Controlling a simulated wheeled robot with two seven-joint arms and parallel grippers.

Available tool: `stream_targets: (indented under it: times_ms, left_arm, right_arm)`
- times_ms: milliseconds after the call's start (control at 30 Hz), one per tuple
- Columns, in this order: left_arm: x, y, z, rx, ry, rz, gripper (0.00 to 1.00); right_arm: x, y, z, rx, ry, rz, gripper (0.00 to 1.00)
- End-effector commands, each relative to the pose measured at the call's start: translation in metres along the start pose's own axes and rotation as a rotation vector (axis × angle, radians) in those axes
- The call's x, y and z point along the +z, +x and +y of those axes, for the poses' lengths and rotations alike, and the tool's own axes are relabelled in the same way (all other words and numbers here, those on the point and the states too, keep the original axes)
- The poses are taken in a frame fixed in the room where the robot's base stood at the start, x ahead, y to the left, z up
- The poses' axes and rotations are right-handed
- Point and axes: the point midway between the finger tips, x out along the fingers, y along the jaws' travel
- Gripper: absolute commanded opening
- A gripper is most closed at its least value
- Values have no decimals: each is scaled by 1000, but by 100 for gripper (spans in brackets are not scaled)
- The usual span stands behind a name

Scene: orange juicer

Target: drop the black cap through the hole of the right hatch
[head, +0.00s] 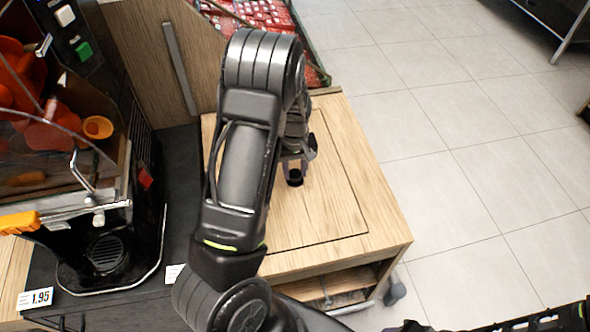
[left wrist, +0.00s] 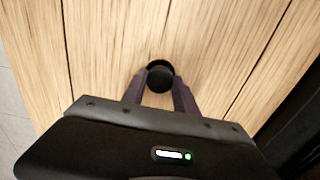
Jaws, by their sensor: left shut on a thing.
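My left gripper (head: 295,170) reaches down over the wooden hatch (head: 320,205), a panel outlined in the counter top. It is shut on the small round black cap (head: 295,178). In the left wrist view the gripper (left wrist: 159,88) has its two fingers on either side of the black cap (left wrist: 160,79). A dark crescent, seemingly the edge of the hole (left wrist: 157,64), shows just beyond the cap. The cap covers much of the hole in that view. I cannot tell whether the cap is above the hole or partly in it. My right gripper is not seen.
The juicer (head: 100,215) with oranges and orange parts stands left of the hatch. A wooden panel with a long handle (head: 180,68) and red packages (head: 262,14) are behind. An open shelf (head: 335,283) is under the counter's front. Tiled floor (head: 460,150) is clear at right.

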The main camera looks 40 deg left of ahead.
Motion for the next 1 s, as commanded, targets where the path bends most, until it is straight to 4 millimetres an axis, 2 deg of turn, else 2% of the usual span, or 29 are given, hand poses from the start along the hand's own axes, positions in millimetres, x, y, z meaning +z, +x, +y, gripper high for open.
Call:
stream_targets:
  times_ms: [667,700,1000]
  left_arm:
    - [0,1,0,0,0,0,0]
    - [0,1,0,0,0,0,37]
    - [0,1,0,0,0,0,60]
  right_arm:
    - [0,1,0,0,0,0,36]
    - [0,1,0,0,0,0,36]
    - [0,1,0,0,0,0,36]
